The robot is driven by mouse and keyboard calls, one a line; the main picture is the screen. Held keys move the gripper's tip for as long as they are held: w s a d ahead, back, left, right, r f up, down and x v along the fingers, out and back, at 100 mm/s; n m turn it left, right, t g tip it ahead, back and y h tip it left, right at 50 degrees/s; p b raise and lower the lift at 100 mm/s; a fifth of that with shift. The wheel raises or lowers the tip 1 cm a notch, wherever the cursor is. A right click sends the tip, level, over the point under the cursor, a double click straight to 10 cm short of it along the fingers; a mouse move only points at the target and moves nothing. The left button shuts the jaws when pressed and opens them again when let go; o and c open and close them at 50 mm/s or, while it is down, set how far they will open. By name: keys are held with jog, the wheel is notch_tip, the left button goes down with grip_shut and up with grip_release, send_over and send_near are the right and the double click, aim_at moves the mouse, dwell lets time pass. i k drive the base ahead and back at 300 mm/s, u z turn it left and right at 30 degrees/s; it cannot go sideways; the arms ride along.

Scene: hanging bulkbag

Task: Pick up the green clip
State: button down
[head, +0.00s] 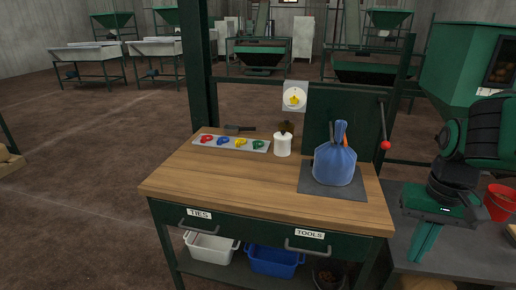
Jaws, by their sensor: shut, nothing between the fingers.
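The green clip (258,144) lies at the right end of a pale, narrow tray (215,147) on the wooden workbench, in the head view. A red clip (206,139), a blue clip (223,140) and a yellow clip (240,142) lie in a row to its left on the same tray. My gripper (424,245) is at the right of the picture, pointing down, well apart from the clips. It is shut and empty.
A white jar (282,145) stands just right of the tray. A tied blue bag (335,165) sits on a dark mat (333,190). A lever with a red knob (385,145) rises behind the bench's right side. The bench's front left (210,180) is clear.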

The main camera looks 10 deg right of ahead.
aim_at(256, 144)
jog(key=u, duration=0.55)
jog(key=k, duration=1.3)
jog(key=u, duration=0.8)
jog(key=i, duration=2.2)
jog(key=z, duration=0.9)
jog(key=i, duration=0.9)
jog(key=z, duration=0.75)
jog(key=i, duration=0.3)
jog(key=z, duration=0.15)
